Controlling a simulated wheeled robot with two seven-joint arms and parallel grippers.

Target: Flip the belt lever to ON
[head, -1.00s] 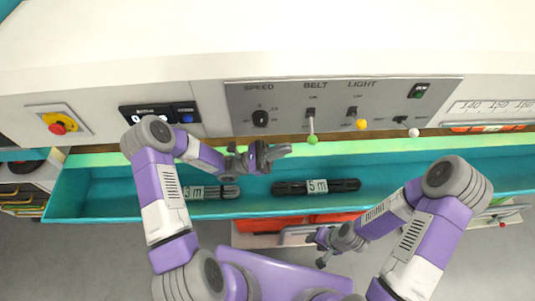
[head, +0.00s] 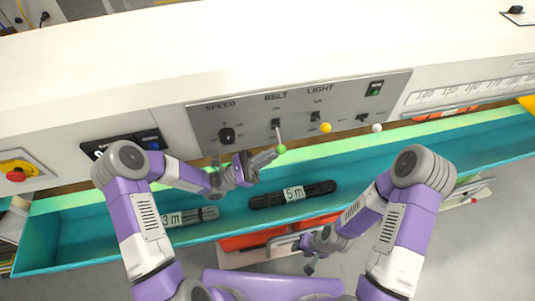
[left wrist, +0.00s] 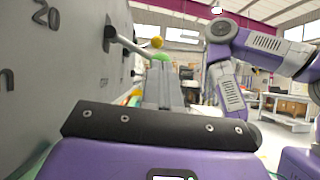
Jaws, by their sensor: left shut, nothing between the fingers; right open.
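The belt lever (head: 279,133) is a thin metal rod with a green ball tip under the BELT label on the grey panel. Its ball end hangs towards the lower side of the panel, away from the ON mark. My left gripper (head: 266,157) is shut and empty, its fingertips right at the green ball, just below and left of it. In the left wrist view the lever (left wrist: 128,44) comes out of the panel and its green ball shows just beyond my left fingertips (left wrist: 163,83); I cannot tell whether they touch. My right gripper (head: 314,262) is open and empty, low in front.
The speed knob (head: 227,135) is to the left. A teal trough (head: 100,226) below holds the 3 m cable (head: 208,214) and 5 m cable (head: 318,188).

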